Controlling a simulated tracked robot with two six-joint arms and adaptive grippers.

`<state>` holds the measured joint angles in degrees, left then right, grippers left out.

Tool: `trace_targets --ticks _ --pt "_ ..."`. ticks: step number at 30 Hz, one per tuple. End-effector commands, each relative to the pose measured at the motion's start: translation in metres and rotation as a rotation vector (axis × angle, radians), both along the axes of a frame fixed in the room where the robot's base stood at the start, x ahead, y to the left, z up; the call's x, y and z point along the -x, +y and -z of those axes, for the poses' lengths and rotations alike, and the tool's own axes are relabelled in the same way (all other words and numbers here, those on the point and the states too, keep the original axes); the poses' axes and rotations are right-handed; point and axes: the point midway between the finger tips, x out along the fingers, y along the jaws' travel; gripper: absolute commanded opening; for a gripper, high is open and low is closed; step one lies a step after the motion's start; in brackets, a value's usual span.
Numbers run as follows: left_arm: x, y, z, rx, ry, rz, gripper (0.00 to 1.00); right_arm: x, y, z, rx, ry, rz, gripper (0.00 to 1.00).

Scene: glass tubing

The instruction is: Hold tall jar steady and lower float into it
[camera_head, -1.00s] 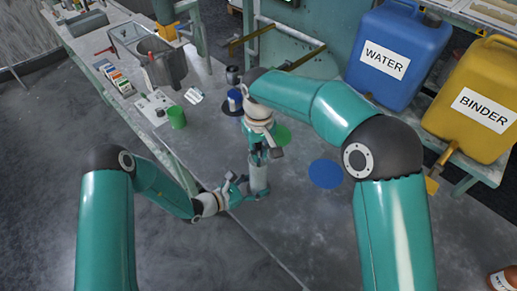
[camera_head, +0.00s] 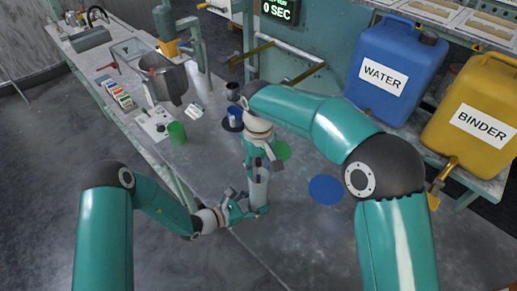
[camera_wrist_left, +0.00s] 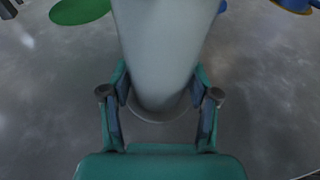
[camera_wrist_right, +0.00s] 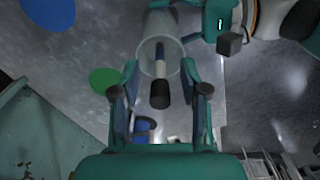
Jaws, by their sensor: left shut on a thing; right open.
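The tall jar (camera_head: 258,193) is a pale, clear cylinder standing on the bench. My left gripper (camera_head: 246,208) is shut around its lower part. In the left wrist view the jar (camera_wrist_left: 165,40) rises between the fingers of my left gripper (camera_wrist_left: 160,98). My right gripper (camera_head: 262,160) is above the jar's mouth. In the right wrist view its fingers (camera_wrist_right: 161,90) stand open, apart on both sides of the float (camera_wrist_right: 160,94).
A blue disc (camera_head: 326,190) and a green disc (camera_head: 283,151) lie flat right of the jar. Water (camera_head: 392,70) and binder (camera_head: 480,115) jugs stand at right.

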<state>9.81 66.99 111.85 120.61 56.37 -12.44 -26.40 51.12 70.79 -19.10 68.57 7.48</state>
Motion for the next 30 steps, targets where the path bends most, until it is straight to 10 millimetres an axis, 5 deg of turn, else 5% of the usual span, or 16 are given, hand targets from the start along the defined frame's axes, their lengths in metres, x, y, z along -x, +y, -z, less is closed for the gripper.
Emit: trace_targets --ticks 15,30 --pt "0.0 0.0 0.0 0.0 0.0 0.0 0.41 -0.001 0.001 -0.093 -0.001 -0.003 -0.001 0.45" --pt "0.0 0.0 0.0 0.0 0.0 0.0 0.41 -0.001 0.0 -0.106 0.0 0.0 -0.001 0.45"
